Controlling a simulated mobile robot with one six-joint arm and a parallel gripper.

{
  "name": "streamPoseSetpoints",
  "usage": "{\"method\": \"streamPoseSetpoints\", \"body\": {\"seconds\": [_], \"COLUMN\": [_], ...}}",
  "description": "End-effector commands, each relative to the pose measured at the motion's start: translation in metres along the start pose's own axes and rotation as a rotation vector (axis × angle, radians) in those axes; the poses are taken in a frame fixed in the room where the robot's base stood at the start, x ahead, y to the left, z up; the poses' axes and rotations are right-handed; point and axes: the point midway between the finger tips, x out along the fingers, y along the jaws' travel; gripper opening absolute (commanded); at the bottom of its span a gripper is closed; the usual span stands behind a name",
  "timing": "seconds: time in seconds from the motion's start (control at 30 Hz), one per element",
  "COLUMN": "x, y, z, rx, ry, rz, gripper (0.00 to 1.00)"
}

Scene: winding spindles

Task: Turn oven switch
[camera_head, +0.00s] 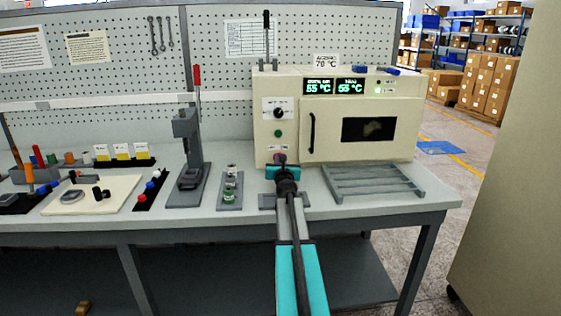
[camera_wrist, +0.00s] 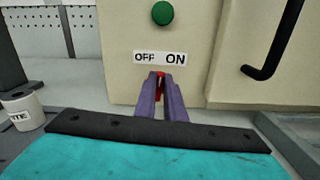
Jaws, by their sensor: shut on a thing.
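The oven (camera_head: 284,88) is a cream box on the bench, with a dark window and two displays that seem to read 55 °C. In the wrist view, the red oven switch (camera_wrist: 160,76) sits below the "OFF ON" label (camera_wrist: 160,58). My gripper (camera_head: 280,158) is at the lower left of the oven front. Its two purple fingers (camera_wrist: 161,82) are closed around the red switch, one on each side. The fingers cover most of the switch, so I cannot tell its exact angle.
A green button (camera_wrist: 162,13) is above the label. The black door handle (camera_head: 312,133) is to the right. A grey rack (camera_head: 373,182) lies before the oven. A lever press (camera_head: 188,150) and a small holder with containers (camera_head: 230,188) stand to the left.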

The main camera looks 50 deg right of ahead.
Motion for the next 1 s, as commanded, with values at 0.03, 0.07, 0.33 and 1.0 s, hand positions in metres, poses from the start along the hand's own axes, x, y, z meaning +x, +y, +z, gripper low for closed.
{"method": "streamPoseSetpoints", "body": {"seconds": [0.03, 0.07, 0.33, 1.0], "x": [0.0000, 0.0001, 0.0000, -0.0002], "y": [0.0005, 0.0010, 0.0051, 0.0102], "z": [-0.0003, -0.0004, -0.0016, -0.0044], "rx": [-0.046, -0.075, -0.331, -0.710], "ry": [-0.001, -0.001, 0.000, 0.000], "rz": [-0.001, -0.001, 0.000, 0.000], "gripper": [0.00, 0.00, 0.00, 0.00]}}
